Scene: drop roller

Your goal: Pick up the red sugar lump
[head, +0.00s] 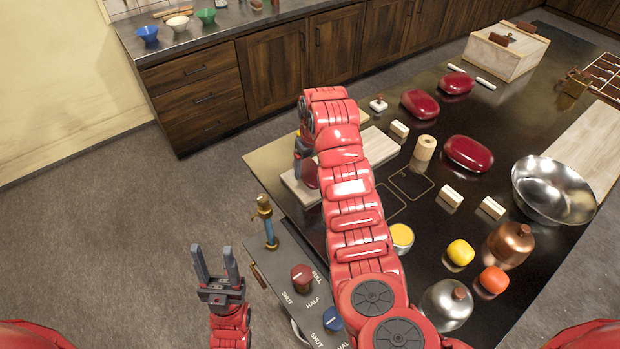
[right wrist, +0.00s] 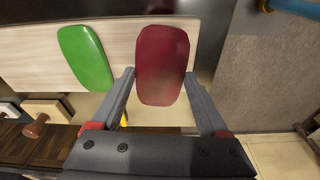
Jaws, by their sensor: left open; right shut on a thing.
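The red sugar lump (right wrist: 162,62) is a dark red, smooth rounded block. In the right wrist view it sits between the fingers of my right gripper (right wrist: 161,80), which is shut on its sides. A pale wooden board (right wrist: 128,35) lies behind it; whether the lump touches the board I cannot tell. A green lump (right wrist: 86,57) is left of it, apart from the fingers. In the head view my right arm hides most of this gripper, and part of the lump (head: 311,176) shows at the board (head: 302,190). My left gripper (head: 216,262) is open and empty, left of the worktop.
The dark worktop holds several dark red rounded pieces (head: 468,154), a steel bowl (head: 553,190), a copper pot (head: 511,244) and yellow (head: 460,252) and orange (head: 493,280) items. A brass-topped blue tap (head: 268,223) and knobs (head: 302,278) stand at its left edge. Floor on the left is clear.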

